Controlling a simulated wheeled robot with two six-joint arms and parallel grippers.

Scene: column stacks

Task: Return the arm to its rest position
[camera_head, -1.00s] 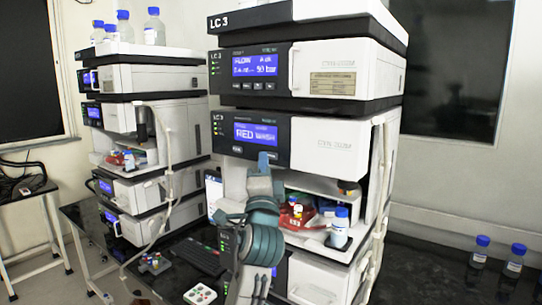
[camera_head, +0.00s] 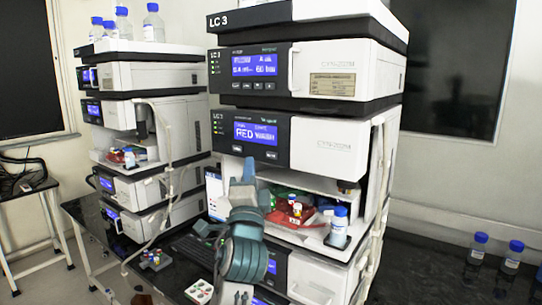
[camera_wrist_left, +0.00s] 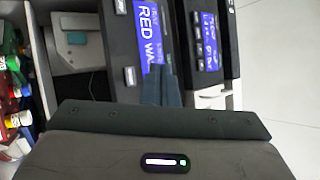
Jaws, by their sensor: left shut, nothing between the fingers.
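My left arm rises from the bottom middle of the head view, in front of the right-hand LC 3 stack (camera_head: 345,145). My left gripper (camera_head: 248,168) points up at its tip, in front of the lower edge of the module whose screen reads RED WASH (camera_head: 254,132). The gripper is shut and empty. In the left wrist view the shut fingers (camera_wrist_left: 160,88) show against the same dark panel and blue screen (camera_wrist_left: 150,32). The right gripper is not in view.
An open bay holds a red tray (camera_head: 290,217) with small vials and a blue-capped bottle (camera_head: 339,228), close to the right of my arm. A second stack (camera_head: 150,78) stands left. A keyboard (camera_head: 195,248) and small rack (camera_head: 154,259) lie on the bench. Bottles (camera_head: 512,256) stand right.

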